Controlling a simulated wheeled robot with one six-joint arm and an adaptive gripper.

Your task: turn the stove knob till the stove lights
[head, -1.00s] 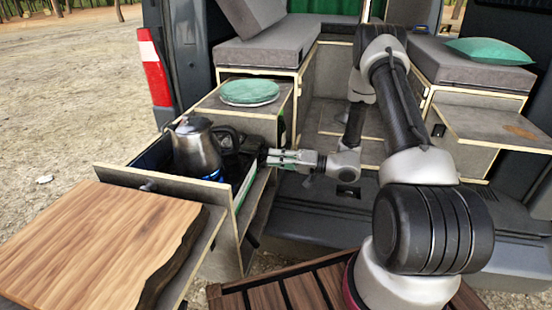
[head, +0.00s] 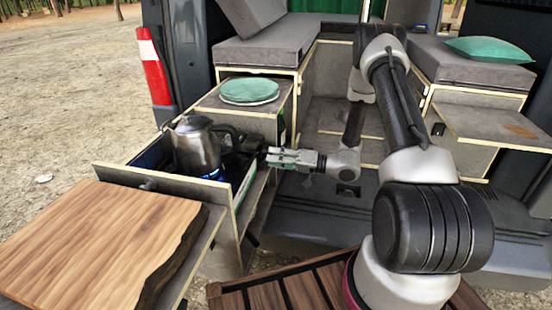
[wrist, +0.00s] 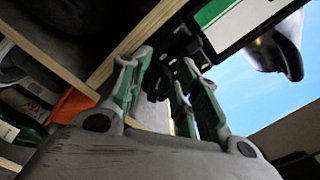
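A metal coffee pot (head: 196,150) stands in the pulled-out drawer at the left of the head view. A blue glow (head: 213,174) shows low beside its base; I cannot tell surely whether it is flame. The dark stove (head: 238,160) is mostly hidden behind the pot and drawer wall. My gripper (head: 270,157) points left at the stove's side. In the wrist view my gripper's green-padded fingers (wrist: 162,75) lean towards each other, with a small black part (wrist: 158,82), likely the knob, between their tips. Whether both pads touch it is unclear.
The drawer front (head: 165,184) and its side wall (head: 247,185) lie close to my gripper. A wooden board (head: 95,245) sits in front of the drawer. Green plates (head: 249,91) rest on the cabinet behind. The van floor right of my gripper is fairly clear.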

